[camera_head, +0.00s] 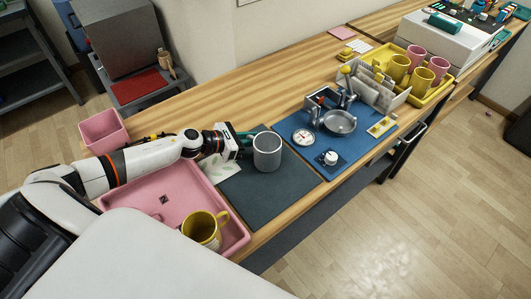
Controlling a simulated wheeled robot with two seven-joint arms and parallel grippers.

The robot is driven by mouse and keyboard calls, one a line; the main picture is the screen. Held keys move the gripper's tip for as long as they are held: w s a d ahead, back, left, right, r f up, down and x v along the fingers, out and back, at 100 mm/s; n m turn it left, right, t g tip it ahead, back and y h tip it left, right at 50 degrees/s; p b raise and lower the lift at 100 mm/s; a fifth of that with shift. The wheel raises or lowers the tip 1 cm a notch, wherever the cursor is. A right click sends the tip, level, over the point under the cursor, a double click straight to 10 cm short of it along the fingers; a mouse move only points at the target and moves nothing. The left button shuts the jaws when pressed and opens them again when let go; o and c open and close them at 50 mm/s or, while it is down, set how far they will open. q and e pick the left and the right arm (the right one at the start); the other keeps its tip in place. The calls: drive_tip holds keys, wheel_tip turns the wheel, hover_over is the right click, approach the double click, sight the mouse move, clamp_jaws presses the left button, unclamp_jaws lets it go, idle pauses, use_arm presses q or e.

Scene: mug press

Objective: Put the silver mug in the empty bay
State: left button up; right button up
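The silver mug (267,153) is upright at the far part of the dark mat (268,195). I cannot tell whether it rests on the mat or is just above it. My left gripper (246,144) comes in from the left, with its fingertips right at the mug's left side. The mug's handle and the finger gap are not clear, so I cannot tell whether the fingers are closed on it. A yellow tray (416,100) at the back right holds several pink and yellow mugs. Its free bay is not clearly visible. My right gripper is not in view.
A pink tray (170,192) with a yellow mug (203,229) is at the front left. A pink bin (104,131) stands behind it. A blue mat (350,145) holds a press with a round metal dish (340,122), a dial and a knob. A grey rack (375,95) stands before the yellow tray.

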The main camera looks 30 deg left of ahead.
use_arm(q)
drive_tip(key=shift+x, duration=1.05)
clamp_jaws()
wheel_tip(320, 180, up, 10)
drive_tip(key=p, duration=0.2)
